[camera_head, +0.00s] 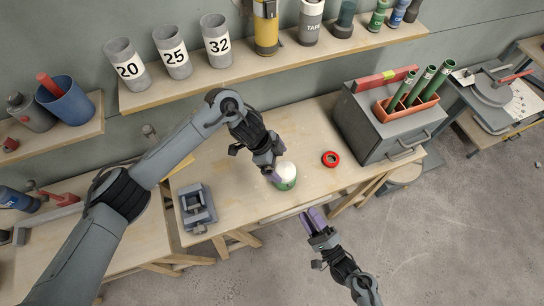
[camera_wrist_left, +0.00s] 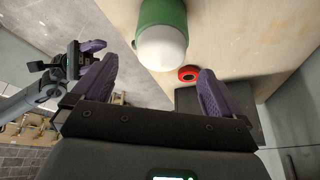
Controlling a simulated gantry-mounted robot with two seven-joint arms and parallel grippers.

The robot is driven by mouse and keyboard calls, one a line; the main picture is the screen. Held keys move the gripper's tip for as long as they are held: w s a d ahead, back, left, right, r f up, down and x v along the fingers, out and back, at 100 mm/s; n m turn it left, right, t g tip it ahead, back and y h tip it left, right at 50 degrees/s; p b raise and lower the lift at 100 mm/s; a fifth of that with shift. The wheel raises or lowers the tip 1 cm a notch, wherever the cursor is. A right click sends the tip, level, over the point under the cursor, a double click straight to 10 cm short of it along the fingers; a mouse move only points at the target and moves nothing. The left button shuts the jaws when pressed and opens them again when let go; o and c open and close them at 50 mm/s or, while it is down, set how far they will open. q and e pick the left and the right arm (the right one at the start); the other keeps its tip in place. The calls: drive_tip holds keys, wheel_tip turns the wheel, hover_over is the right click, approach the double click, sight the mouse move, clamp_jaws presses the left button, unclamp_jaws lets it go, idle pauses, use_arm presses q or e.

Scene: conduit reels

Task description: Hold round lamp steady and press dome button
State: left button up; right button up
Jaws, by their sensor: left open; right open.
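The round lamp (camera_head: 287,171) has a white dome top and a green body and stands on the wooden workbench. In the left wrist view the lamp (camera_wrist_left: 162,42) shows ahead of the gap between my left fingers. My left gripper (camera_head: 275,173) is open, close beside the lamp's left side, its purple fingers partly hidden by its own body. It also shows in the left wrist view (camera_wrist_left: 157,85), with nothing between the fingers. My right gripper (camera_head: 313,217) is open and empty, in front of the bench's front edge, below and right of the lamp.
A red ring (camera_head: 331,159) lies right of the lamp. A grey vise (camera_head: 197,208) sits at the bench's left front. A grey cabinet (camera_head: 372,135) carries an orange tray (camera_head: 424,106) of green tubes. A shelf (camera_head: 190,83) with numbered cups runs above. The bench around the lamp is mostly clear.

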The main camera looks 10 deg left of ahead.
sight(284, 174)
use_arm(q)
drive_tip(key=shift+w+a+r, duration=0.25)
drive_tip(key=shift+a, duration=0.4)
drive_tip(key=shift+y, duration=0.3)
drive_tip(key=x, duration=1)
drive_tip(key=shift+s+f, duration=0.2)
drive_tip(key=c, duration=1)
drive_tip(key=shift+c, duration=0.2)
use_arm(e)
drive_tip(key=shift+c, duration=0.6)
clamp_jaws()
